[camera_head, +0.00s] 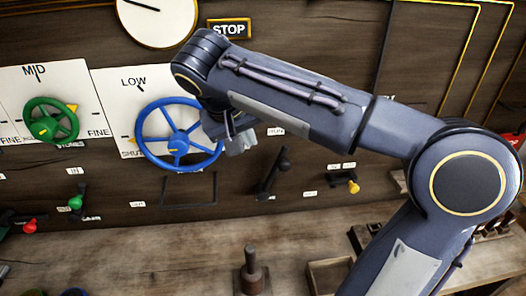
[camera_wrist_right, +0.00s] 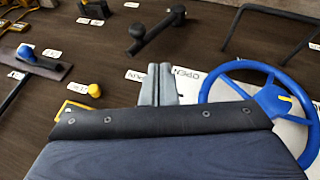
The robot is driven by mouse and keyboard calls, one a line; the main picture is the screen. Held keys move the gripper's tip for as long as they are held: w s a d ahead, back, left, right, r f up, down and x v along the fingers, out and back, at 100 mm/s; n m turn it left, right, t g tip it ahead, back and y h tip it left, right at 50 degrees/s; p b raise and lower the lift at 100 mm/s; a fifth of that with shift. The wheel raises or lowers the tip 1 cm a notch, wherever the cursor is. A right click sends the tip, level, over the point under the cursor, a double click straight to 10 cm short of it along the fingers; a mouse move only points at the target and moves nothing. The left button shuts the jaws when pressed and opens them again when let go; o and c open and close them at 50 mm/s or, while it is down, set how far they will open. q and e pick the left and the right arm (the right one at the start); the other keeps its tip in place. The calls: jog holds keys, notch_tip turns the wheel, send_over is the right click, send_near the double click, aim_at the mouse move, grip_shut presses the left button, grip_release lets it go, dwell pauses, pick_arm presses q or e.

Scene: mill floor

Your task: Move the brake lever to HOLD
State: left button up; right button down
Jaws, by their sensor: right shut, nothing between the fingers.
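A black lever (camera_head: 273,176) with a dark knob is on the brown wall panel, right of the blue wheel, leaning with its knob up and right. Small white tags sit above and below it, too small to read surely, so I cannot confirm that it is the brake lever. It also shows in the right wrist view (camera_wrist_right: 157,32), beyond the fingertips. My right gripper (camera_head: 240,144) is shut and empty, left of the lever's knob and apart from it, at the right rim of the blue wheel; its fingers show in the wrist view (camera_wrist_right: 160,70). My left gripper is out of view.
The blue wheel (camera_head: 180,168) and green wheel (camera_head: 28,128) are on the left. A yellow-knobbed lever (camera_head: 354,187) is to the right. A dark bar frame (camera_head: 190,204) is below the blue wheel. A wooden peg (camera_head: 251,270) stands on the bench below.

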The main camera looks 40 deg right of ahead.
jog(key=shift+s+d, duration=0.1)
jog(key=shift+s, duration=0.05)
jog(key=s+d+p+x, duration=0.1)
jog(key=d+x, duration=0.1)
jog(key=x, duration=1.1)
jog(key=shift+s+r+p, duration=0.2)
jog(key=shift+r+p, duration=0.1)
jog(key=shift+p, duration=0.05)
jog(key=shift+d, duration=0.15)
